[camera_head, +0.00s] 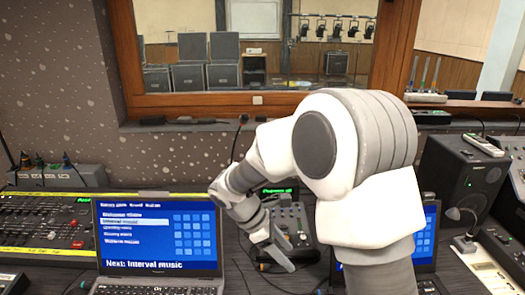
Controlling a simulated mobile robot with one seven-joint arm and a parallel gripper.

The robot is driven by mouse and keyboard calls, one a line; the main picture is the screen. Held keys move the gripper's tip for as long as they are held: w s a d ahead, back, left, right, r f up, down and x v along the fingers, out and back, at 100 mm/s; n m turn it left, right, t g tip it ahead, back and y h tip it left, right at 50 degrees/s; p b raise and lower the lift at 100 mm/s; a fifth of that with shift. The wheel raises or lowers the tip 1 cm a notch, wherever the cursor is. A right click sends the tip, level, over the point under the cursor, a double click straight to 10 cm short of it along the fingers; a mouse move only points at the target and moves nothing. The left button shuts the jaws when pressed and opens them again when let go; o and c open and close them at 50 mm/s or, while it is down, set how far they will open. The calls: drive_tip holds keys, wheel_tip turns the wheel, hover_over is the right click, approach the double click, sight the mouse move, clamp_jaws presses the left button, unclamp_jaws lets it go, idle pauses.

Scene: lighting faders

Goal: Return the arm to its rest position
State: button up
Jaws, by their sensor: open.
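My arm reaches in from the lower right and bends over the desk, its large white and grey joint in the middle of the view. My gripper (277,256) is open, pointing down above the desk between the two laptops. I see nothing held in it. A small dark control unit (298,222) with knobs or faders and a green display stands just behind and right of the gripper. My arm hides part of it, and I cannot tell whether the gripper touches it.
The left laptop (158,235) shows "Next: Interval music". A second laptop (425,235) is partly behind my arm. A long mixing desk (45,222) is at left. A black speaker (458,178) and desk microphone (464,240) stand at right. A window (190,60) is behind.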

drive_tip(key=s+d+r+m+t+y+p, duration=0.2)
drive_tip(key=s+d+r+m+y+p, duration=0.1)
drive_tip(key=s+r+m, duration=0.5)
drive_tip(key=s+d+r+m+t+y+p, duration=0.3)
drive_tip(key=s+r+m, duration=0.6)
drive_tip(key=s+r, duration=0.3)
wheel_tip(320, 180, up, 2)
drive_tip(key=shift+d+r+t+y, duration=0.1)
drive_tip(key=shift+d+t+y, duration=0.2)
drive_tip(key=shift+d+y, duration=0.15)
drive_tip(key=shift+d, duration=0.1)
